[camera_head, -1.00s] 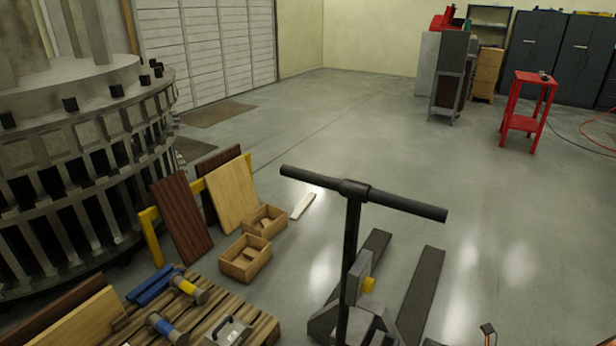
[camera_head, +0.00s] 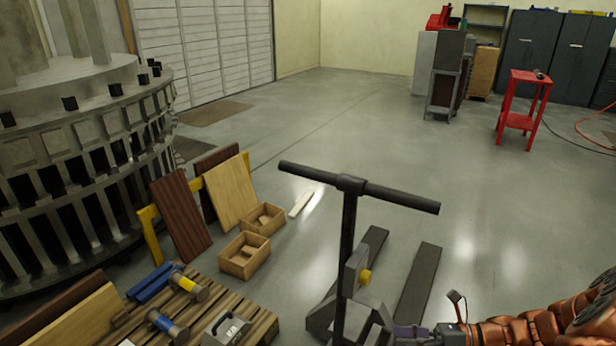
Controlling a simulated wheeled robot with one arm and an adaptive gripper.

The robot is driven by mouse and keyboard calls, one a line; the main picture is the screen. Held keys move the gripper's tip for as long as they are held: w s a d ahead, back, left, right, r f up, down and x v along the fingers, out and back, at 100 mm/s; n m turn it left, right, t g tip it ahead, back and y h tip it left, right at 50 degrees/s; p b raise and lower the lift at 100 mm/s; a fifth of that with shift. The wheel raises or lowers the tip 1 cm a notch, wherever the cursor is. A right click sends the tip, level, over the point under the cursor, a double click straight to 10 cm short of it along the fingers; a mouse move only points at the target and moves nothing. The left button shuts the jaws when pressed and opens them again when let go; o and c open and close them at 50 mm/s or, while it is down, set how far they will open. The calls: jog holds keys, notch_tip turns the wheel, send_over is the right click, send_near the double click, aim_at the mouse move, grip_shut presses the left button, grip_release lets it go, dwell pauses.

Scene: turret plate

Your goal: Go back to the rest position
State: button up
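My orange arm (camera_head: 530,330) reaches in from the bottom right corner of the head view. Its grey end, where my gripper (camera_head: 410,333) is, lies at the bottom edge, just right of the base of the pallet jack (camera_head: 349,240). The end is small and partly cut off by the frame, so I cannot see whether the fingers are open or shut. A small dark part on a stalk (camera_head: 456,297) stands up from the arm near its end. I see no object held.
A wooden pallet (camera_head: 258,325) with hammers (camera_head: 188,286) and a grey metal case (camera_head: 228,329) is at lower left. Two wooden boxes (camera_head: 244,268) and leaning boards (camera_head: 180,216) stand behind it. A large ribbed turret (camera_head: 75,160) fills the left. Floor (camera_head: 490,220) is clear at right.

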jog(key=s+a+r+n+g+h, duration=0.8)
jog(key=s+n, duration=0.4)
jog(key=n, duration=0.3)
jog(key=s+d+r+n+t+h, duration=0.3)
jog(key=s+d+r+n+h, duration=0.2)
jog(key=s+n+h, duration=0.3)
jog(key=shift+s+d+r+n+t, duration=0.25)
jog(key=shift+s+n, duration=1.15)
jog(key=shift+n, duration=0.7)
jog(key=shift+a, duration=0.1)
dwell(0.8)
